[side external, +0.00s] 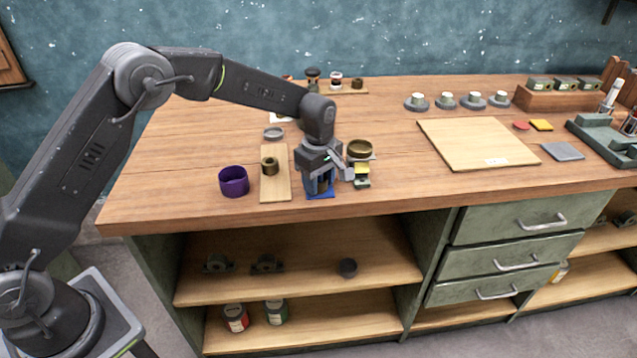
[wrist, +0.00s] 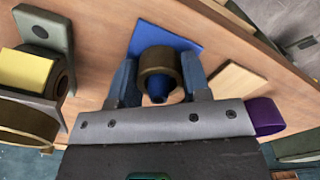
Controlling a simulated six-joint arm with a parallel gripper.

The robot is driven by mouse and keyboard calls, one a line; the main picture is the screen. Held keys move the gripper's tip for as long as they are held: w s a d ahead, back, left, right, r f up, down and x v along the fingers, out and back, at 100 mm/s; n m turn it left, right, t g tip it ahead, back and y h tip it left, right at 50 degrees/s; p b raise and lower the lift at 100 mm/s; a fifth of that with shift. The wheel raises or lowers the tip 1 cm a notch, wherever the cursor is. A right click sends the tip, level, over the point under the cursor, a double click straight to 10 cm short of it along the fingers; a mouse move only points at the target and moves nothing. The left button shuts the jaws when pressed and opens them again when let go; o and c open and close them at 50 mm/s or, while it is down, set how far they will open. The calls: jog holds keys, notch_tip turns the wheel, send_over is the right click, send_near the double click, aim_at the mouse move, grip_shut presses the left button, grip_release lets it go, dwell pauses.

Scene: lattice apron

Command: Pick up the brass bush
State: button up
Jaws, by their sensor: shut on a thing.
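My gripper (wrist: 160,76) is shut on a brass bush (wrist: 157,59), with one blue-grey finger on each side of it. The bush is a short, dark brass ring, and blue shows through its bore. A similar brass-coloured ring (side external: 269,165) stands on a narrow wooden board (side external: 274,188) to the left.
A purple ring (side external: 233,182) stands left of the board. A wide brass ring (side external: 360,149) and a green piece with a yellow block (side external: 362,170) stand close right of my gripper. A large pale board (side external: 477,142) lies further right. Bench space between is clear.

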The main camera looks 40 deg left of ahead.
jog(key=shift+r, duration=2.2)
jog(key=shift+s+a+r, duration=0.4)
jog(key=shift+s+a, duration=0.25)
jog(key=shift+a, duration=1.15)
jog(key=shift+s+a+r, duration=0.45)
jog(key=shift+s+a, duration=0.25)
jog(key=shift+a, duration=1.15)
jog(key=shift+s+a+r, duration=0.4)
jog(key=shift+s+a, duration=0.25)
jog(key=shift+a, duration=1.15)
jog(key=shift+r, duration=0.1)
jog(key=s+a+r, duration=0.3)
jog(key=s+r, duration=0.4)
jog(key=shift+s+d+f, duration=0.1)
jog(key=shift+s+f, duration=0.1)
jog(key=shift+f, duration=1.2)
jog(key=shift+s+d+f, duration=0.1)
jog(key=shift+s+f, duration=0.05)
jog(key=shift+f, duration=1.2)
